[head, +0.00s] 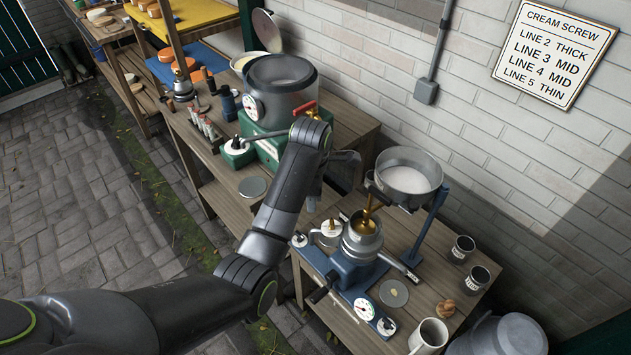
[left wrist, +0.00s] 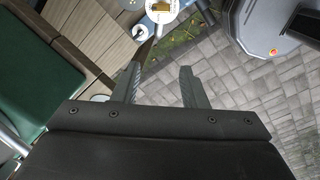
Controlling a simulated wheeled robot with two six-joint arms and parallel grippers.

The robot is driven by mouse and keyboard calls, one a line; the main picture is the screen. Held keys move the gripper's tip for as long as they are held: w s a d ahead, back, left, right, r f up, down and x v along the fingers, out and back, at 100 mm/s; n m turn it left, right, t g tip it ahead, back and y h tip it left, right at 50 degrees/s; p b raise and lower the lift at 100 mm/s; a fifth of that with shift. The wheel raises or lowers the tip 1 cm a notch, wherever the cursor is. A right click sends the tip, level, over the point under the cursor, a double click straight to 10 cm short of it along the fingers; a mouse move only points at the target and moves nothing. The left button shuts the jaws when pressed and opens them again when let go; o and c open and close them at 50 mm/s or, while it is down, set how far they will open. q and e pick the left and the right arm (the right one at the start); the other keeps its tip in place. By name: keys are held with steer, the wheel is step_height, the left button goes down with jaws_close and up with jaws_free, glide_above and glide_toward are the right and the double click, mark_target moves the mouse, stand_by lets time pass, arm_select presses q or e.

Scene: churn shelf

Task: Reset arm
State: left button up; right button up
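My left arm (head: 285,185) reaches in from the left over the benches, bent at a raised joint. My left gripper (head: 345,168) is partly hidden behind the arm, above the gap between the two benches. In the left wrist view its two fingers (left wrist: 161,78) stand apart with nothing between them, so it is open and empty. My right arm and gripper are not in view.
A blue cream separator (head: 350,268) with a steel bowl (head: 408,172) stands on the near bench. A green-based drum (head: 282,92) stands on the far bench, close behind the arm. Mugs (head: 428,337) and a can (head: 508,336) are lower right. Paving (head: 75,195) is clear.

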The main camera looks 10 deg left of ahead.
arm_select(q)
steer(key=s+a+f+m+b, duration=0.1)
steer(key=s+a+f+m, duration=0.35)
steer(key=f, duration=0.75)
steer(key=s+a+f+m+b, duration=0.1)
steer(key=s+a+f+m, duration=0.1)
steer(key=s+f, duration=0.75)
steer(key=s+a+f+m+b, duration=0.1)
steer(key=s+a+f+m, duration=0.25)
steer(key=f, duration=1.05)
steer(key=s+a+f+m+b, duration=0.1)
steer(key=s+a+f+m, duration=0.2)
steer(key=s, duration=0.8)
steer(key=s+a+f+m, duration=0.3)
steer(key=s+f, duration=0.4)
steer(key=s, duration=0.3)
steer(key=s+a+f+m+b, duration=0.1)
steer(key=s+a+f+m, duration=0.2)
steer(key=s, duration=0.8)
step_height(320, 180, down, 2)
steer(key=shift+s+a+y+b, duration=0.15)
steer(key=shift+s+y+b, duration=0.15)
steer(key=shift+y, duration=0.1)
